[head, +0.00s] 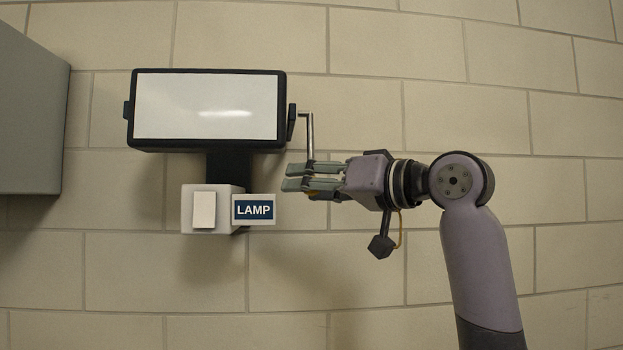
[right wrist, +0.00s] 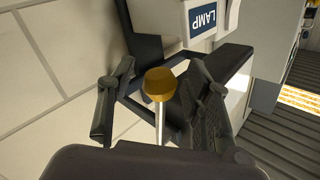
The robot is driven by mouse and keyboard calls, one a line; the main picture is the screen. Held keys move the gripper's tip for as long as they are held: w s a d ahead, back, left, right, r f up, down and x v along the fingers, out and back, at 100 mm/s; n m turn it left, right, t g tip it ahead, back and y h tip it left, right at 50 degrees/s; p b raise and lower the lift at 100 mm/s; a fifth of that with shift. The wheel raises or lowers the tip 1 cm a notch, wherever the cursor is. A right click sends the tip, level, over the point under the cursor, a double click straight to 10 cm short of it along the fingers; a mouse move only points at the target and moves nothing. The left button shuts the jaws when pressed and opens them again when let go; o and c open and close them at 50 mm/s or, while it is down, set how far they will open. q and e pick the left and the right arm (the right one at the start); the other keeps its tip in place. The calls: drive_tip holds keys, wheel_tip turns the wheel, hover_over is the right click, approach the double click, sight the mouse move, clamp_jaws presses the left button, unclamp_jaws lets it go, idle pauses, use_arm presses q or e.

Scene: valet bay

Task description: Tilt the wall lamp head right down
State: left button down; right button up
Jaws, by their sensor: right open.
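The wall lamp head (head: 205,105) is a wide black-framed box with a white panel that faces me. It is mounted on the wall above a white switch box (head: 187,212). A bent metal handle (head: 310,135) comes off its right side and hangs down. In the right wrist view the handle's rod (right wrist: 160,122) ends in a gold knob (right wrist: 160,82), which sits between my fingers. My right gripper (head: 291,177) comes in from the right at the handle's lower end. Its jaws are open around the handle. Contact is not clear. My left gripper is out of view.
A blue LAMP sign (head: 254,210) sits just right of the switch box, below and left of my right gripper. A grey cabinet (head: 28,125) is at the far left. The brick wall (head: 500,90) is bare to the right.

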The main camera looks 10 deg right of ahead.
drive_tip(key=shift+c, duration=0.6)
clamp_jaws()
idle(0.4)
